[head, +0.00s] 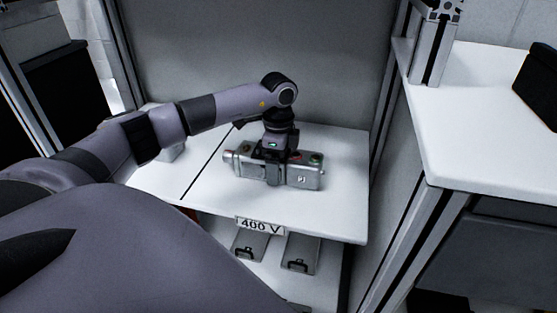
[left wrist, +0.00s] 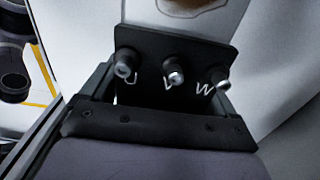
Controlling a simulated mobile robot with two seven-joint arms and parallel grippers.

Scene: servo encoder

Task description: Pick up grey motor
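The grey motor (head: 305,177) lies on the white shelf (head: 345,205) in the head view, a long metal block with small red and green parts on top. My left gripper (head: 271,178) points down over its middle, with a black finger in front of its near side. The far side is hidden, so I cannot tell whether the fingers press on it. In the left wrist view a black plate (left wrist: 170,48) with three round terminals marked U, V and W stands beyond the gripper's black bar. My right gripper is not in view.
A "400 V" label (head: 260,226) is on the shelf's front edge. Two grey boxes (head: 300,253) with black handles sit below. A metal frame post and a white worktop (head: 480,130) are at right.

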